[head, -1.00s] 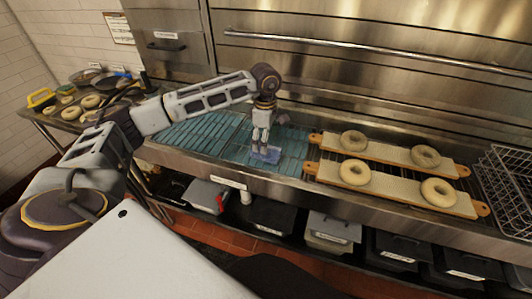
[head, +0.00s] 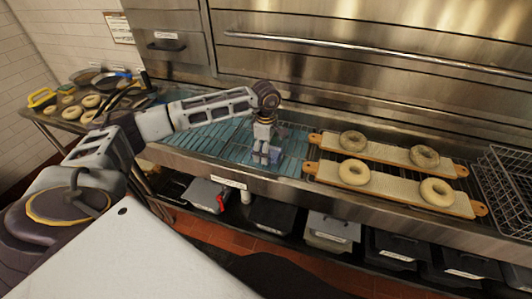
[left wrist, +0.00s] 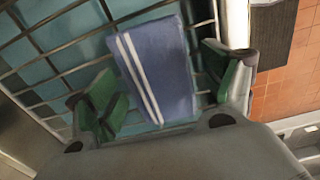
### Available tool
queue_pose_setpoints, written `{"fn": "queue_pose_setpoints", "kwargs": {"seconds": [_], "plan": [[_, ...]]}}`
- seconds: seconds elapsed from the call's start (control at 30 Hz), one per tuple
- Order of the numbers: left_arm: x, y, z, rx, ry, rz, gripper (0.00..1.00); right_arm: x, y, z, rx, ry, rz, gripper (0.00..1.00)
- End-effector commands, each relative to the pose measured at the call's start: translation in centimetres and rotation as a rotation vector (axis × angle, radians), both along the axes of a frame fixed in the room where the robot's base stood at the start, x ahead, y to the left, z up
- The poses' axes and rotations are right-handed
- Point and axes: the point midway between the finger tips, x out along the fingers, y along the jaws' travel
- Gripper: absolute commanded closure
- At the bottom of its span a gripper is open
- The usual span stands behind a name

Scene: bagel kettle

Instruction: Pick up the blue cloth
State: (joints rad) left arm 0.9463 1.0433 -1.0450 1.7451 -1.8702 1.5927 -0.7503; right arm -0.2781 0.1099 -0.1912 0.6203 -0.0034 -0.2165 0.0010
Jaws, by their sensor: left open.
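The blue cloth (left wrist: 155,72) has two white stripes and lies flat on a wire rack in the left wrist view. My left gripper (left wrist: 165,88) is open, with one green-padded finger on either side of the cloth and a gap to each. In the head view my left gripper (head: 266,155) points down at the rack and hides most of the cloth. Whether the fingertips touch the rack is unclear. My right gripper is not in view.
The wire rack (head: 205,138) sits over a blue-tinted surface. Right of it are two boards (head: 400,152) (head: 400,187) with bagels, then a wire basket (head: 500,175). A steel oven front (head: 380,40) stands behind. Bins (head: 330,232) sit below the counter.

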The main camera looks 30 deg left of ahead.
Motion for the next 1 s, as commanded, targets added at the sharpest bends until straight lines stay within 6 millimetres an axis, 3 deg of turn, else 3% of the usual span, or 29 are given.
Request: {"fn": "queue_pose_setpoints", "kwargs": {"seconds": [0.07, 0.43, 0.77, 1.0], "plan": [[0.0, 0.0, 0.0, 0.000, 0.000, 0.000, 0.18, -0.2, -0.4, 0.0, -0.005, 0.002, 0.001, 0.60], [0.0, 0.0, 0.0, 0.000, 0.000, 0.000, 0.66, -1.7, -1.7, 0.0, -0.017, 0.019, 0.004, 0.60], [0.0, 0.0, 0.3, -0.001, -0.001, 0.000, 0.66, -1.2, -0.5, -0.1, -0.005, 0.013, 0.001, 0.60], [0.1, 0.0, 2.1, 0.000, -0.003, 0.000, 0.66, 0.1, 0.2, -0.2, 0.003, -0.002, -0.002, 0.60]]}}
